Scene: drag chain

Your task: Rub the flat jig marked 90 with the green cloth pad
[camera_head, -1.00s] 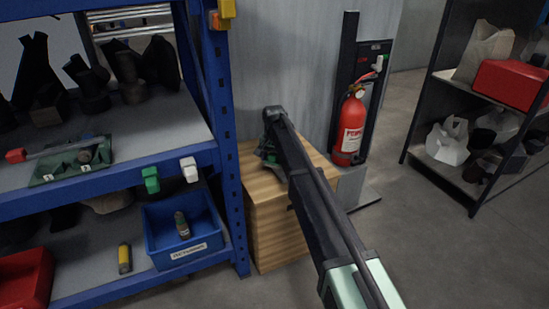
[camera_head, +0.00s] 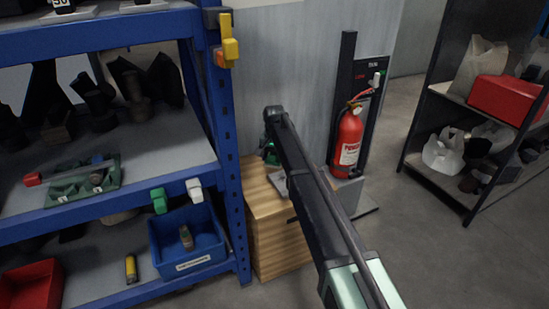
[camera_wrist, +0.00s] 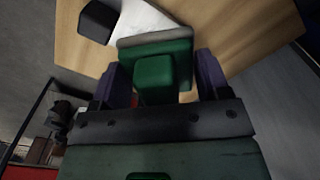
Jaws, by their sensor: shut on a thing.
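My gripper (camera_wrist: 163,80) is shut on the green cloth pad (camera_wrist: 150,50), with one dark finger on each side of it. The pad has a green block handle and a grey strip along its far edge. In the head view a bit of green (camera_head: 271,154) shows below my arm's end, above the wooden block. A pale flat plate (camera_wrist: 145,18) lies on the wood just beyond the pad; it also shows in the head view (camera_head: 279,184), partly behind my arm. No mark on it can be read. Whether the pad touches it cannot be told.
The wooden block (camera_head: 272,235) stands beside the blue shelf (camera_head: 232,140). A black object (camera_wrist: 97,22) lies beside the plate. A red fire extinguisher (camera_head: 347,140) stands behind right. Pale pieces, one marked 50 (camera_head: 62,5), sit on the upper shelf. Open floor lies to the right.

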